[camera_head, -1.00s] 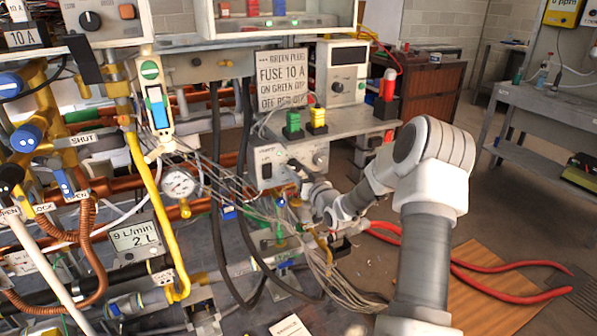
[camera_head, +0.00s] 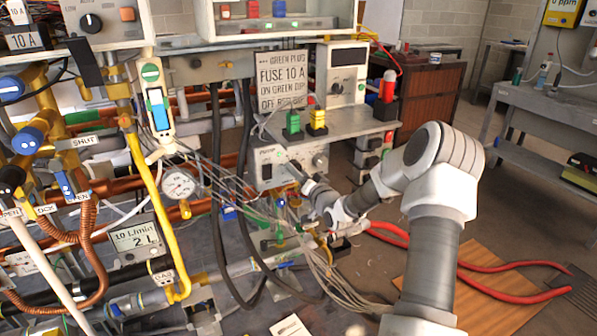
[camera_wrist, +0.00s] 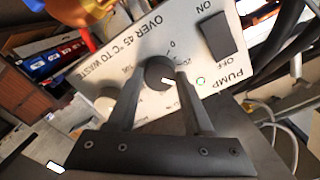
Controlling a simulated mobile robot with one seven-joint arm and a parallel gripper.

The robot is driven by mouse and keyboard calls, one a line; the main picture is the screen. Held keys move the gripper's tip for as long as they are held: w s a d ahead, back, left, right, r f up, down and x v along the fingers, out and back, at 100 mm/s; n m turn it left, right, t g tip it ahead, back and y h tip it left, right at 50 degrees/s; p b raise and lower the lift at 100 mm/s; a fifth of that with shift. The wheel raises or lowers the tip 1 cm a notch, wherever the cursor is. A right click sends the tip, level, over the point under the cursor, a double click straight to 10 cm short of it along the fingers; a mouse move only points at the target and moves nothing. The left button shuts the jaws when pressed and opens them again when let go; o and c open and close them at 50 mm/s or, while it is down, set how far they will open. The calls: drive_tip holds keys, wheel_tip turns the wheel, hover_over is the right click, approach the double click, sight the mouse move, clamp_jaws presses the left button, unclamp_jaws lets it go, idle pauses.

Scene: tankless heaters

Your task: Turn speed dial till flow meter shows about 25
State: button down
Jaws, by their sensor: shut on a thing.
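The black speed dial (camera_wrist: 158,70) sits on the white pump panel (camera_wrist: 217,75), which also shows in the head view (camera_head: 265,172). My gripper (camera_wrist: 158,78) has its two fingers on either side of the dial and is shut on it. The fingers hide parts of the dial's scale. In the head view my gripper (camera_head: 297,168) reaches the panel's front. The flow meter (camera_head: 137,236) is a small display at the lower left and reads 10 L/min, with 2 L below.
A black rocker switch (camera_wrist: 217,38) marked ON and OFF is beside the dial. A pale knob (camera_wrist: 105,101) is on the dial's other side. Grey cables (camera_head: 300,232) hang below the panel. A round gauge (camera_head: 180,184) and yellow pipes stand left.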

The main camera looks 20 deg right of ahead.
drive_tip(key=shift+m+p, duration=1.05)
drive_tip(key=shift+m, duration=6.35)
drive_tip(key=shift+c, duration=1.5)
unclamp_jaws()
